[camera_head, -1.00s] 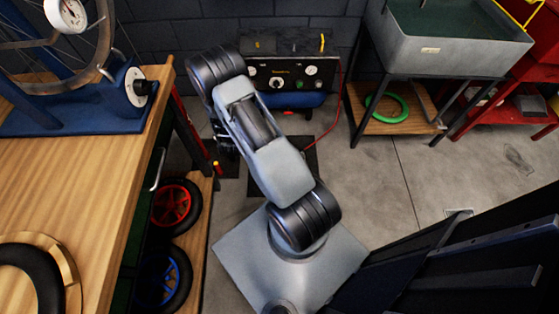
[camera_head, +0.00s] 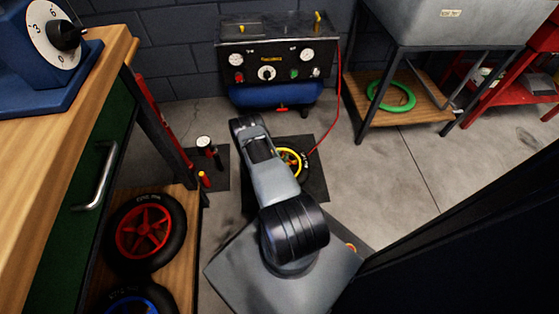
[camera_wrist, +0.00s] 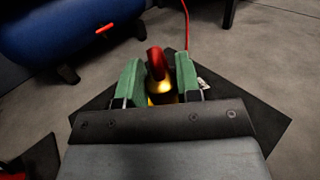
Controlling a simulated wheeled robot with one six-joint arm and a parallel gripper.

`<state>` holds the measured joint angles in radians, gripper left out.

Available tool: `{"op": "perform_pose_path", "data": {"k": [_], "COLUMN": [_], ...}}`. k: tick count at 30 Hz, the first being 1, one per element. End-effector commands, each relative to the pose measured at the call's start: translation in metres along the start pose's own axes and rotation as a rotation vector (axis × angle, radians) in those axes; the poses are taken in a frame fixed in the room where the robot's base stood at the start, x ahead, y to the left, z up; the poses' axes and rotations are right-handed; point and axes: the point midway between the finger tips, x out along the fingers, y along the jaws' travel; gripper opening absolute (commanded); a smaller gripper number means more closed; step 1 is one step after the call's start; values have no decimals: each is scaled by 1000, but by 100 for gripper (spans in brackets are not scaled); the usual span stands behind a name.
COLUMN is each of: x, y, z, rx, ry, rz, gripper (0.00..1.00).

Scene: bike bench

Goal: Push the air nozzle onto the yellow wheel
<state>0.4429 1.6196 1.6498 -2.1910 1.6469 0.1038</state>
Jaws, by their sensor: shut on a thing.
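The yellow wheel (camera_head: 291,163) lies flat on a black mat on the floor, partly hidden behind my arm in the head view. My gripper (camera_wrist: 159,60) is shut on the air nozzle (camera_wrist: 157,66), which has a red part and a brass-coloured part between the two green fingers. A thin red hose (camera_head: 338,103) runs from the compressor down towards the wheel; it also shows behind the nozzle in the wrist view (camera_wrist: 187,25). My arm hides the gripper in the head view. I cannot tell whether the nozzle touches the wheel's valve.
The compressor (camera_head: 268,67) with its blue tank stands against the wall. A floor pump (camera_head: 207,149) stands left of my arm. A red wheel (camera_head: 145,232) and a blue wheel lie on the bench's lower shelf. Clear floor lies to the right.

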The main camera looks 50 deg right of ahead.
Motion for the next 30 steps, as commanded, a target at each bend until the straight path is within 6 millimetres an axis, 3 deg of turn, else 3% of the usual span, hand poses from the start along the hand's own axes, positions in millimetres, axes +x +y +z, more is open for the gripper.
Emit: {"op": "perform_pose_path", "data": {"k": [24,30], "x": [0,0], "y": [-4,-4], "z": [-63,-67], "rx": [0,0], "ry": [0,-1], "rz": [-10,-9], "gripper": [4,4]}}
